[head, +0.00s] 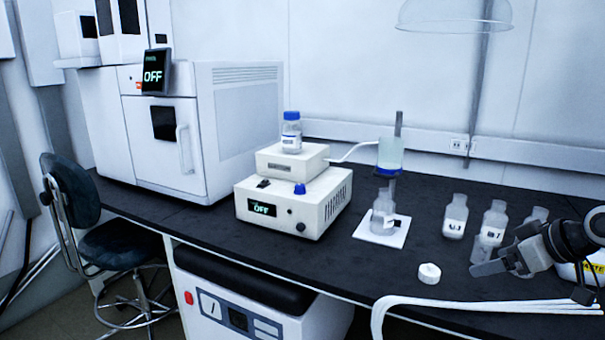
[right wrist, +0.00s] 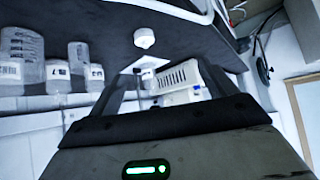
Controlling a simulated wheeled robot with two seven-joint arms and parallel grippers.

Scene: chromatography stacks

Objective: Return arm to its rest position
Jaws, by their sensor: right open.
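My right gripper (head: 482,262) is at the right side of the head view, low over the black bench. Its jaws are open and empty, and they spread wide in the right wrist view (right wrist: 163,80). A white cap (head: 429,273) lies on the bench to the left of the gripper, apart from it; it also shows in the right wrist view (right wrist: 144,38). Several clear labelled bottles (head: 455,217) stand just behind the gripper, and the gripper partly covers some of them. My left gripper is not in view.
A white pump unit (head: 295,205) with an OFF display carries a blue-capped bottle (head: 291,134). A flask (head: 383,212) stands on a white pad (head: 400,232) below a column (head: 390,156). A large white instrument (head: 235,120) stands at the left. White tubing (head: 450,301) runs along the front edge.

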